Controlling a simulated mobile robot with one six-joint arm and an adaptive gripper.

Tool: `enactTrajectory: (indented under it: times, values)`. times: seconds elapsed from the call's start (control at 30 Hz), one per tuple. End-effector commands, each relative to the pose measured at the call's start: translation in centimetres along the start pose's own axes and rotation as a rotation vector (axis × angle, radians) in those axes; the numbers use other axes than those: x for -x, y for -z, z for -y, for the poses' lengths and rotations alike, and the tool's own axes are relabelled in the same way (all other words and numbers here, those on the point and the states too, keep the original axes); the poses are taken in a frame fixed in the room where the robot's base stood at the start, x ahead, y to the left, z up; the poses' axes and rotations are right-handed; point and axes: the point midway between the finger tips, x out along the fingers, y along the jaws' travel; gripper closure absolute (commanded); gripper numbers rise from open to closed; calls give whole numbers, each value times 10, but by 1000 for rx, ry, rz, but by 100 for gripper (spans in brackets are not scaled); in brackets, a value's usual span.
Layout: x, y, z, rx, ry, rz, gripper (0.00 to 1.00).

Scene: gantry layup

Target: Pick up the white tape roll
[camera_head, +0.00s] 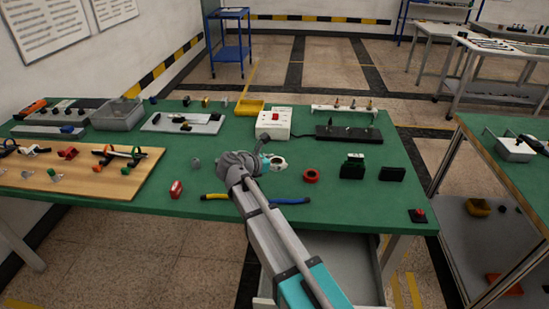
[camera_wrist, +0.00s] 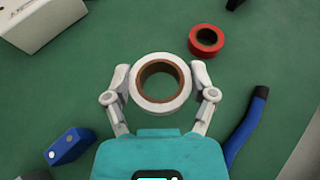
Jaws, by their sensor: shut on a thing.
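The white tape roll (camera_wrist: 160,105) has a brown core and sits between the two fingers of my gripper (camera_wrist: 160,84) in the wrist view. The fingers are shut on it from either side. In the head view the white tape roll (camera_head: 278,163) shows just right of my gripper (camera_head: 266,160), over the green table (camera_head: 330,205). I cannot tell whether the roll still touches the table.
A red tape roll (camera_head: 311,176) lies to the right of the white one. A white box with a red button (camera_head: 273,122) stands behind. A blue-handled tool (camera_head: 290,201) and a blue block (camera_wrist: 70,146) lie close by. Black boxes (camera_head: 352,168) stand further right.

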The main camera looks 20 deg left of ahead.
Motion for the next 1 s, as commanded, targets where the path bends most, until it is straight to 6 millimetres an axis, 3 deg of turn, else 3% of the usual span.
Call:
enactTrajectory:
  times: [0.03, 0.2, 0.4, 0.6, 1.0]
  values:
    - [8, -11, 7, 0, 0, 0, 67]
    - [22, -26, 22, 0, 0, 0, 67]
    - [47, -33, 61, 1, -2, 0, 67]
    - [63, -38, 85, 1, -1, 0, 67]
    - [72, -40, 98, 0, 0, 0, 67]
